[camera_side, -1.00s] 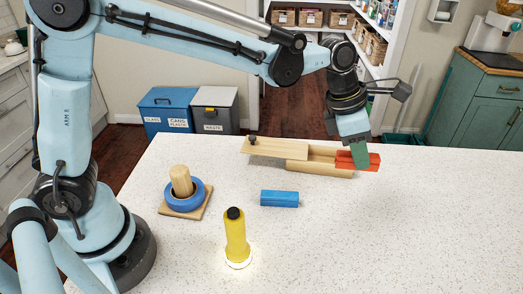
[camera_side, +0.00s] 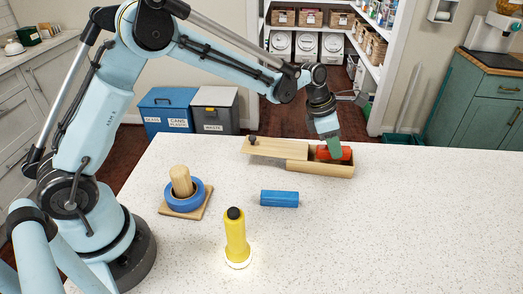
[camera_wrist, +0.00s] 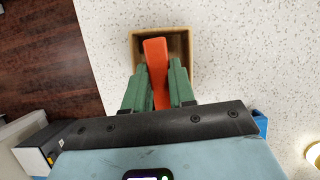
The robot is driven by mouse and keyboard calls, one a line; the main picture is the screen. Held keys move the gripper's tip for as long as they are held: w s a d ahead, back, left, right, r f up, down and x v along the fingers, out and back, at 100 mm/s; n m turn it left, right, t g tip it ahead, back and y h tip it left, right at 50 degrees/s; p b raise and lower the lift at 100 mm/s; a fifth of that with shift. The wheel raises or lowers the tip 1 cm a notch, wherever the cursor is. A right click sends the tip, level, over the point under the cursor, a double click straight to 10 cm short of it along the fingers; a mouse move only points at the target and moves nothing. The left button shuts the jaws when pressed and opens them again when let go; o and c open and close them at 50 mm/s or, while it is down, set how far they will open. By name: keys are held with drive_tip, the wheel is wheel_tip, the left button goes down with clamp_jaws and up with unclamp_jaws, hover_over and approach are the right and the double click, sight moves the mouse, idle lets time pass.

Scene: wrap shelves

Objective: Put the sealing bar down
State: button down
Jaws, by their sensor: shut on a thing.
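My gripper (camera_side: 334,143) is shut on a red bar (camera_side: 344,153), which I take to be the sealing bar. The bar is at the open right part of a long wooden box (camera_side: 325,170), its lower part hidden behind the front wall. In the wrist view, the red bar (camera_wrist: 156,55) sits between the green fingers of my gripper (camera_wrist: 160,72), within the outline of the box opening (camera_wrist: 187,46). I cannot tell whether it touches the box floor. The box's wooden lid (camera_side: 278,147) is slid to the left and has a dark knob.
A blue block (camera_side: 279,199) lies in front of the box. A yellow flashlight (camera_side: 235,236) stands nearer, glowing at its base. A blue ring (camera_side: 184,200) sits around a wooden peg at left. The white counter (camera_side: 420,220) is clear on the right.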

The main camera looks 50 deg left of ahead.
drive_tip(key=shift+f, duration=1.25)
drive_tip(key=shift+f, duration=0.15)
drive_tip(key=c, duration=1.2)
unclamp_jaws()
drive_tip(key=s+a+r+m, duration=0.2)
drive_tip(key=s+r+m, duration=0.15)
drive_tip(key=r, duration=0.35)
drive_tip(key=s+a+r+m, duration=0.2)
drive_tip(key=s+a+r, duration=0.15)
drive_tip(key=r, duration=0.35)
drive_tip(key=s+a+m+t+y, duration=0.1)
drive_tip(key=s+m, duration=0.4)
drive_tip(key=m, duration=0.2)
drive_tip(key=s+a+f+m+t+y, duration=0.1)
drive_tip(key=s+m, duration=0.5)
drive_tip(key=m, duration=0.1)
drive_tip(key=s+a+m+t+y, duration=0.1)
drive_tip(key=s+a+m+t, duration=0.1)
drive_tip(key=s+m, duration=0.3)
drive_tip(key=shift+s+f+m, duration=0.15)
drive_tip(key=shift+m, duration=0.5)
drive_tip(key=shift+s+f+m, duration=0.15)
drive_tip(key=shift+m, duration=0.45)
